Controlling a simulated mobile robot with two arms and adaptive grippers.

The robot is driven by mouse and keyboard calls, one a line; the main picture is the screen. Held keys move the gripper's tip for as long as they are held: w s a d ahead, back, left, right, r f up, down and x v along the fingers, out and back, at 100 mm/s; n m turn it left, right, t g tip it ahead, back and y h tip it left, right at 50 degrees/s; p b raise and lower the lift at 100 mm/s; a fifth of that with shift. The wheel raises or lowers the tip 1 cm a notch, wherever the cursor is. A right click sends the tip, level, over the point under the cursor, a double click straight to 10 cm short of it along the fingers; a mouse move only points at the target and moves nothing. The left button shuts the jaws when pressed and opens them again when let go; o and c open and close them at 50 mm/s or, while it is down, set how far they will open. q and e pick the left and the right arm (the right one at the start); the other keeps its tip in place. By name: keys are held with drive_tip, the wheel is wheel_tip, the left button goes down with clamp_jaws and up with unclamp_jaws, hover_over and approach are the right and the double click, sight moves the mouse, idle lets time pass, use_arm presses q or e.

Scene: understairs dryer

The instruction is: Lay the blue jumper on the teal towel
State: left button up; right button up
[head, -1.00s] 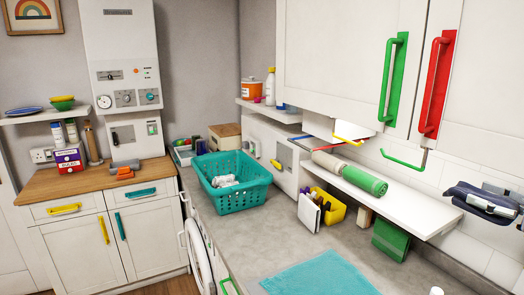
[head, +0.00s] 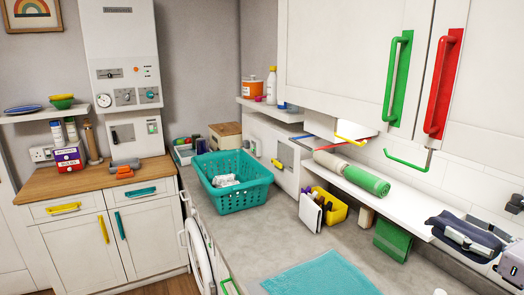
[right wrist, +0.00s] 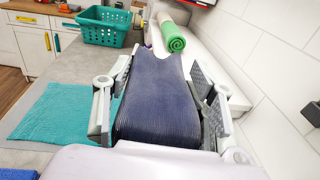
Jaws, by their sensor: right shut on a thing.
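The blue jumper (head: 458,224) is a folded dark navy knit at the right of the head view. My right gripper (head: 468,238) is shut on it, with a finger on each side. In the right wrist view the jumper (right wrist: 158,98) fills the space between the fingers (right wrist: 160,110). The teal towel (head: 322,275) lies flat on the grey worktop, left of and below the held jumper in the head view. It also shows at the left of the right wrist view (right wrist: 62,112). My left gripper is not in view.
A white shelf (head: 400,203) with a rolled green towel (head: 367,180) runs along the wall close by the jumper. A teal basket (head: 232,180) and yellow caddy (head: 334,208) stand farther back. The worktop (head: 265,238) around the towel is mostly clear.

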drive_tip(key=s+a+f+m+h, duration=0.1)
drive_tip(key=s+a+f+h, duration=0.1)
drive_tip(key=s+a+f, duration=0.3)
drive_tip(key=s+a+f+m+h, duration=0.2)
drive_tip(key=s+a+f, duration=0.4)
drive_tip(key=a, duration=0.5)
drive_tip(key=s+a+f+m+t+h, duration=0.1)
drive_tip(key=s+a+f+h, duration=0.1)
drive_tip(key=s+a+f, duration=0.3)
drive_tip(key=s+a, duration=0.1)
drive_tip(key=a, duration=0.3)
drive_tip(key=shift+f, duration=0.15)
drive_tip(key=shift+d, duration=0.25)
